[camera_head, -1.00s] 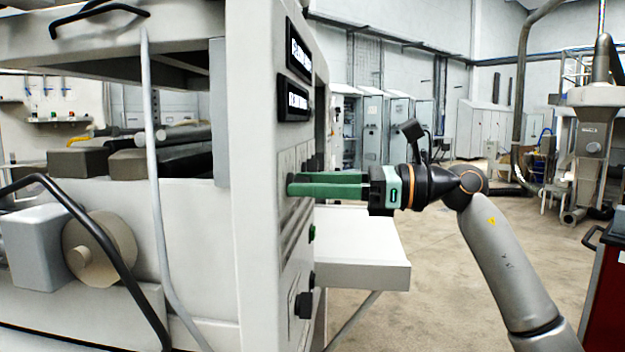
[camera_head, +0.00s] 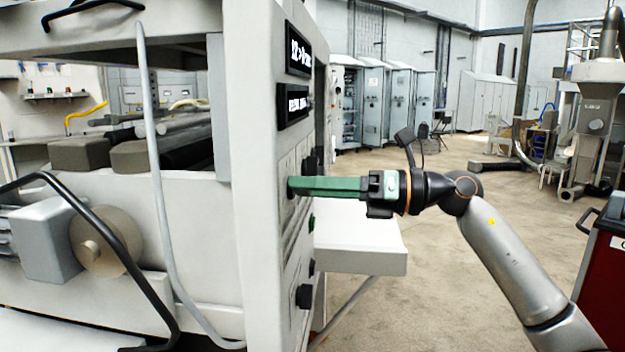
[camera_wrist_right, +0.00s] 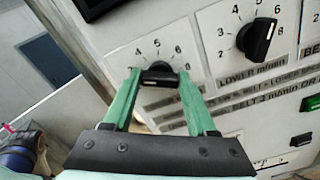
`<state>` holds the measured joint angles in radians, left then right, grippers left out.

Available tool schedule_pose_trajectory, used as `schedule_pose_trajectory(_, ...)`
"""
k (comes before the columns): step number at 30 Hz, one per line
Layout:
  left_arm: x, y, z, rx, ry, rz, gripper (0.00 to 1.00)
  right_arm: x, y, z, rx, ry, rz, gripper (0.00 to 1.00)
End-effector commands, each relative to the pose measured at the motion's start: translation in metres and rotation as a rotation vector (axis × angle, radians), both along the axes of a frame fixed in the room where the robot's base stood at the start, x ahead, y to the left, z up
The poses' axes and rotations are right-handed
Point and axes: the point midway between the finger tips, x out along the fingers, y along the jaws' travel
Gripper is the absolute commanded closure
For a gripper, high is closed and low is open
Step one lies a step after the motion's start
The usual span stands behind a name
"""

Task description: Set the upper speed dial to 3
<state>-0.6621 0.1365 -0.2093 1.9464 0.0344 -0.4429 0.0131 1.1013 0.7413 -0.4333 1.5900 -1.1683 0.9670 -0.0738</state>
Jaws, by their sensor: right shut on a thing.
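My right gripper (camera_head: 291,186) reaches from the right to the front panel of the white machine. In the right wrist view, its two green fingers (camera_wrist_right: 158,84) are on either side of a black dial (camera_wrist_right: 159,76) and shut on it. This dial's bar lies roughly level in that view, under an arc of numbers with 4, 5 and 6 readable. Its name label is hidden. I take it as the upper speed dial, since the dial (camera_wrist_right: 257,39) to its right is labelled LOWER m/min. The exact number it points to is unclear. My left gripper is not in view.
Two black displays (camera_head: 298,48) sit above the dials; their digits are not readable to me. A green button (camera_wrist_right: 301,139) and black knobs (camera_head: 304,296) are lower on the panel. A white shelf (camera_head: 360,246) juts out below my right gripper. Open floor lies to the right.

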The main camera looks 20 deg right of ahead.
Motion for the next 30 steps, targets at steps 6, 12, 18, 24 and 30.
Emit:
schedule_pose_trajectory(6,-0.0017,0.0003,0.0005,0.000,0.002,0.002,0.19,0.0000,0.0001,-0.0010,0.006,0.016,0.001,0.98)
schedule_pose_trajectory(12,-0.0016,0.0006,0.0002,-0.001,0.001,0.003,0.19,0.0000,0.0001,-0.0011,0.006,0.016,0.001,0.98)
schedule_pose_trajectory(18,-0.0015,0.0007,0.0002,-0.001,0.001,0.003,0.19,0.0000,0.0001,-0.0010,0.006,0.015,0.000,0.28)
schedule_pose_trajectory(24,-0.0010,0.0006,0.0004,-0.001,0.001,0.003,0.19,0.0001,0.0001,-0.0006,0.006,0.014,0.000,0.12)
schedule_pose_trajectory(30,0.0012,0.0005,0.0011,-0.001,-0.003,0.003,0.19,-0.0003,-0.0011,-0.0005,0.006,0.014,0.000,0.12)
